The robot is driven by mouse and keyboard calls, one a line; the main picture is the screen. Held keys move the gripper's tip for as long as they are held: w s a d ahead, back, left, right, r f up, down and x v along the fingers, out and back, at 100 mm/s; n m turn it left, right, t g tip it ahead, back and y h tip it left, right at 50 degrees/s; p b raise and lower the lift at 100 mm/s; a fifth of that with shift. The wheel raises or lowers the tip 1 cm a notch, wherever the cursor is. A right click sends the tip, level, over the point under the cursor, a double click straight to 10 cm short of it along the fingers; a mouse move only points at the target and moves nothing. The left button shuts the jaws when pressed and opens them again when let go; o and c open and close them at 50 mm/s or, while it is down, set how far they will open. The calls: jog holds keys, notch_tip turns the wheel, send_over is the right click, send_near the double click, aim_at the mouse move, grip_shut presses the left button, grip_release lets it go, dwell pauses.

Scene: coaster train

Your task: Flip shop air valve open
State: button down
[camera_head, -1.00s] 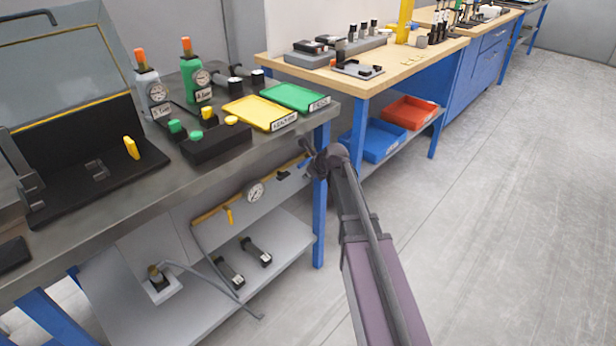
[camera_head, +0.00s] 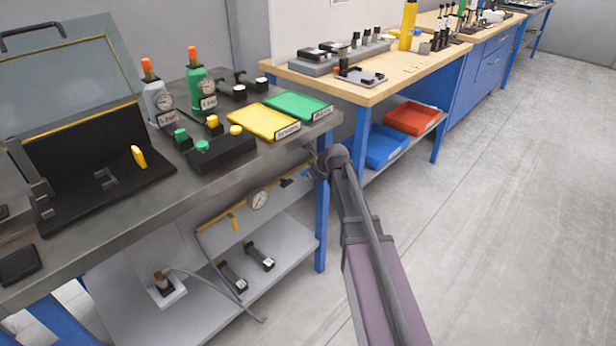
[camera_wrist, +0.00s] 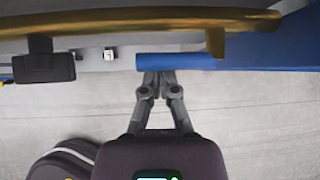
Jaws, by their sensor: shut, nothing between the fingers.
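A blue lever handle (camera_wrist: 176,62) sits beside a brass-coloured pipe in the wrist view (camera_wrist: 120,22), joined to it by a short brass stub. The handle runs roughly along the pipe. My gripper (camera_wrist: 159,76) is shut and empty, with its fingertips at the handle's edge; I cannot tell whether they touch it. My gripper (camera_head: 313,168) is at the pipe's right end, by the blue bench leg, where my arm hides part of the handle.
A black fitting (camera_wrist: 44,67) hangs from the pipe left of my fingers. The grey bench top (camera_head: 120,205) lies above the pipe, and a lower shelf (camera_head: 215,310) below it. A blue bench leg (camera_head: 321,225) is close to my gripper. The floor (camera_head: 510,230) to the right is clear.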

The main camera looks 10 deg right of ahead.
jog(key=shift+w+a+r+p, duration=0.1)
jog(key=shift+w+r+p, duration=0.05)
jog(key=shift+r+p, duration=0.4)
jog(key=shift+f+b, duration=0.15)
jog(key=shift+b, duration=0.15)
